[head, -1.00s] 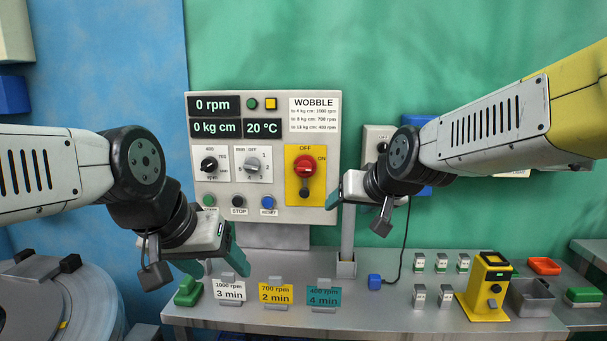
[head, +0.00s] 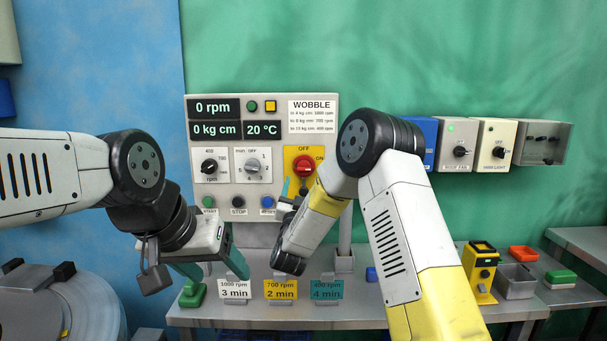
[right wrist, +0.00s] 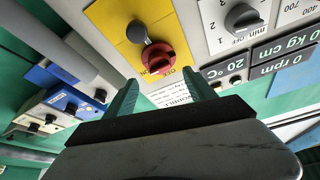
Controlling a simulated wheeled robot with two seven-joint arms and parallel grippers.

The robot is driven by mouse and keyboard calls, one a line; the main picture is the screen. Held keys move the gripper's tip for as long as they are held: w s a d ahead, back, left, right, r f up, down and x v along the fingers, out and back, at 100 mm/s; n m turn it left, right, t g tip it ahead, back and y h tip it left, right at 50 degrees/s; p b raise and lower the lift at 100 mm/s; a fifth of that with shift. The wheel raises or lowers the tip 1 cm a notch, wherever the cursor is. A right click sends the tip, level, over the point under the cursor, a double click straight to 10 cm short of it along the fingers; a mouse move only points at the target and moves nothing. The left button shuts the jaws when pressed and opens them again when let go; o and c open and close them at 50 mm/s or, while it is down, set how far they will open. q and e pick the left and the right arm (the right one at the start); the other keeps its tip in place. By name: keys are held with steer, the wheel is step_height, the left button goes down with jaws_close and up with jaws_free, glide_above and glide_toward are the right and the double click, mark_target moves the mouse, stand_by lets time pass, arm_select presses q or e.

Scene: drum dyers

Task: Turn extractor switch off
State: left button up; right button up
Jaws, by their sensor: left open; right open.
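The control panel (head: 222,188) stands upright at the middle in the head view. Its yellow plate carries a red rotary knob (head: 304,166) with OFF printed above and ON to the right. The knob also shows in the right wrist view (right wrist: 160,58), beside a grey knobbed part; I cannot tell its setting. My right gripper (head: 287,193) is in front of the panel, below and left of the knob, partly hidden by its own arm. In the right wrist view its teal fingers (right wrist: 160,92) are apart and empty, short of the knob. My left gripper (head: 213,268) is open and empty, low before the panel.
Wall boxes, including one with a green light (head: 458,145), hang right of my right arm. The bench holds label cards (head: 281,289), a yellow device (head: 480,272) and a grey bin (head: 516,281). A round metal drum (head: 60,300) is at lower left.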

mark_target(303, 171)
steer(key=x, duration=0.7)
steer(key=shift+w+r, duration=0.15)
steer(key=shift+w, duration=0.15)
steer(key=shift+c, duration=0.2)
steer(key=c, duration=1.3)
